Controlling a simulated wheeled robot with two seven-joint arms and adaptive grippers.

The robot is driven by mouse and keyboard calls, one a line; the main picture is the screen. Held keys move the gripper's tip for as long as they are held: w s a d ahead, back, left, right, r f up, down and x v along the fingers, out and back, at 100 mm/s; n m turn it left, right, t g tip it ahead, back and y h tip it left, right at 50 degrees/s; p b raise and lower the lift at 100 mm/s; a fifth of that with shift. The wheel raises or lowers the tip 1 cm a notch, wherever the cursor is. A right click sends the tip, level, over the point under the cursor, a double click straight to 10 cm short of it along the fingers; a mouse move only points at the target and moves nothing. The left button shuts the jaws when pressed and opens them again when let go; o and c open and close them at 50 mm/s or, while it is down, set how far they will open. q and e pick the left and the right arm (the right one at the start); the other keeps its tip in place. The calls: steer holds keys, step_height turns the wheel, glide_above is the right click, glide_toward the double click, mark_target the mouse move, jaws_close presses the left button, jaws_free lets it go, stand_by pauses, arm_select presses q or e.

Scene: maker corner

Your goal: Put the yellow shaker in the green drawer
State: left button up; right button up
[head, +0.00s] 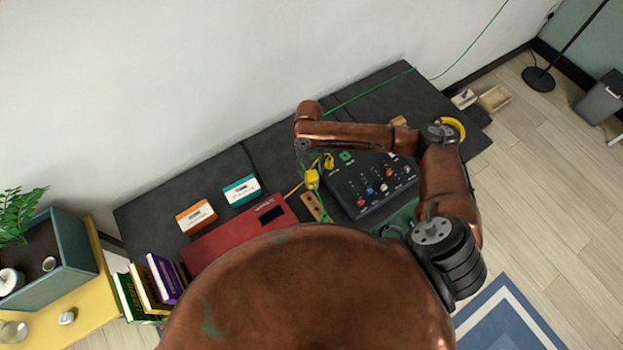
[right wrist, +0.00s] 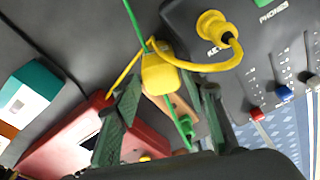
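A small yellow block-shaped piece (right wrist: 160,75) lies beside the black mixer, where a yellow cable and a green cord cross. It also shows in the head view (head: 312,178). I cannot tell whether it is the yellow shaker. No green drawer can be made out. My right gripper (right wrist: 168,95) is open, its two green fingers spread apart in the right wrist view. The yellow piece shows just beyond and between the fingertips, and nothing is clearly held. In the head view my right arm mostly hides this gripper. My left gripper is not in view.
The black mixer (head: 350,195) is right of the yellow piece, a red device (head: 235,238) left. An orange-and-white box (head: 196,217) and a teal-and-white box (head: 242,190) lie on the dark table (head: 150,205). Books (head: 165,278) stand at left. A green cord (head: 370,90) crosses the back.

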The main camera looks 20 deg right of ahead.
mark_target(312, 174)
steer(key=f, duration=0.1)
steer(key=s+f, duration=0.1)
steer(key=f, duration=0.1)
steer(key=shift+a+f, duration=0.1)
steer(key=shift+f, duration=0.1)
steer(key=shift+w, duration=0.1)
steer(key=shift+c, duration=0.4)
steer(key=c, duration=0.9)
steer(key=shift+r, duration=0.1)
